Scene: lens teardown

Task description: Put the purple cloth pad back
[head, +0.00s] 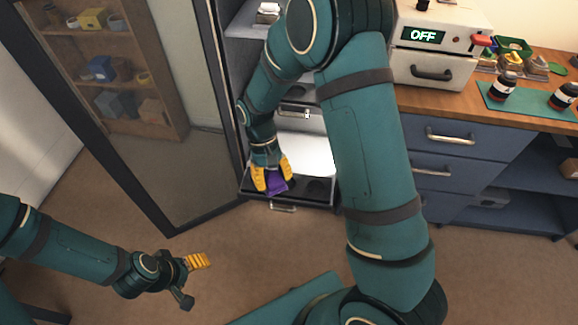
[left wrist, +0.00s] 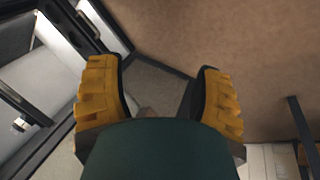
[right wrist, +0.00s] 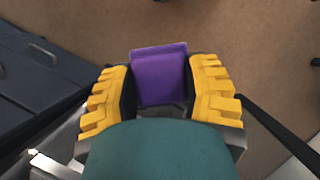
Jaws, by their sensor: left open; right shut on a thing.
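The purple cloth pad (head: 277,183) is between the yellow fingers of my right gripper (head: 272,178), which is shut on it. In the right wrist view the pad (right wrist: 159,76) shows as a flat purple square between the fingertips (right wrist: 160,92). In the head view the pad is over the left part of a pulled-out dark drawer (head: 318,190) low in the cabinet. I cannot tell whether it touches the drawer floor. My left gripper (head: 192,278) is open and empty, low at the left above the floor, also seen in the left wrist view (left wrist: 160,85).
The drawer has round dark recesses and a silver handle (head: 283,208). An open glass door (head: 165,110) stands left of the cabinet. A wooden counter with blue drawers (head: 455,140) is at right. The brown floor (head: 215,235) in front is clear.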

